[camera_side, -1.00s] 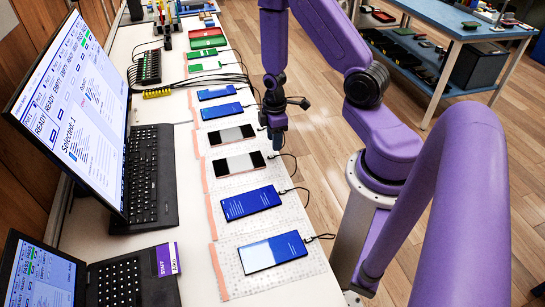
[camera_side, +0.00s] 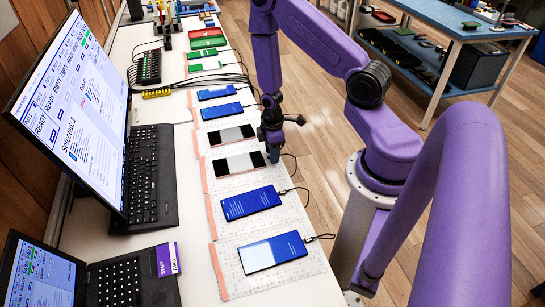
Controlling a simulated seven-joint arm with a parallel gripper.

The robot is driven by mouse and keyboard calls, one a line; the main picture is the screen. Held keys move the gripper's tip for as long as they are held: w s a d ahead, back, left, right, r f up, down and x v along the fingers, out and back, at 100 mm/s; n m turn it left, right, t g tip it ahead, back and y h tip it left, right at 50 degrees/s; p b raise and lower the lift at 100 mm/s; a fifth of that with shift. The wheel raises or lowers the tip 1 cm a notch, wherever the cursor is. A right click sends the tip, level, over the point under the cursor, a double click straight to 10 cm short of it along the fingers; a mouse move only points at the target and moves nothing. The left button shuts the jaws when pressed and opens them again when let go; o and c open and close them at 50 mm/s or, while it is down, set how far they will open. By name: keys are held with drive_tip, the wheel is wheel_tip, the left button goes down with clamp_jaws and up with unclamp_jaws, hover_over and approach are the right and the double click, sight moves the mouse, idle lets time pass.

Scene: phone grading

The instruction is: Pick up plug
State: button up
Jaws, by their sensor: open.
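My gripper (camera_side: 273,150) points down at the right edge of the white table, beside the right end of a black-screened phone (camera_side: 238,164). Its jaws are small in this view and look empty. The plug at that phone is hidden behind my gripper; a dark cable shows just to its right. Another plug (camera_side: 283,191) sits at the right end of the blue phone nearer the camera. A further plug (camera_side: 308,239) sits at the right end of the nearest blue phone (camera_side: 272,252).
Several phones lie in a row on pale mats (camera_side: 226,272) along the table. A monitor (camera_side: 72,110), a keyboard (camera_side: 150,178) and a laptop (camera_side: 42,272) stand at the left. A black multi-port hub (camera_side: 149,66) stands farther back. A blue workbench (camera_side: 455,25) is beyond the floor.

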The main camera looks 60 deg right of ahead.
drive_tip(key=shift+f, duration=0.2)
idle(0.6)
clamp_jaws()
